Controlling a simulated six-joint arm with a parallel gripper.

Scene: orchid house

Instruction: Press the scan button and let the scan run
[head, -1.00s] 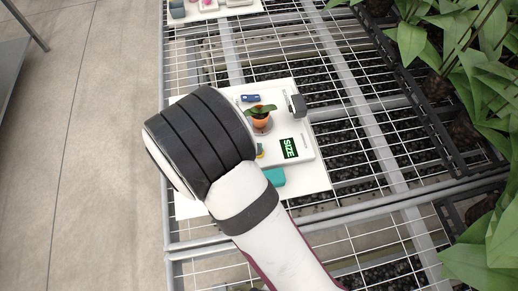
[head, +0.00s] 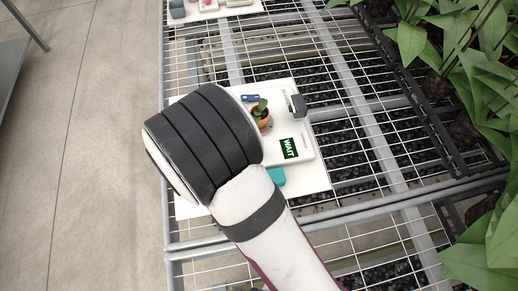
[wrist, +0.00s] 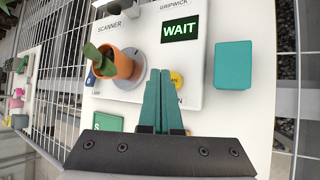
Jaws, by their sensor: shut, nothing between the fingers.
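The white scanner (wrist: 150,22) lies on a white board, and its display (wrist: 180,29) reads WAIT in green. The display also shows in the head view (head: 289,148). An orange pot with a green plant (wrist: 118,62) stands on the scanner's grey round plate (wrist: 133,80), seen tilted in the wrist view. A yellow round button (wrist: 177,79) is partly hidden behind my gripper (wrist: 159,73). The teal fingers are shut and empty, with their tips over or beside the button; I cannot tell whether they touch it. My arm hides the gripper in the head view.
A teal block (wrist: 233,65) lies right of the scanner. A green tile marked S (wrist: 108,122) lies at lower left. A small blue object (head: 250,98) and a dark grey part (head: 298,105) are near the pot. Leafy plants (head: 480,60) line the right side.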

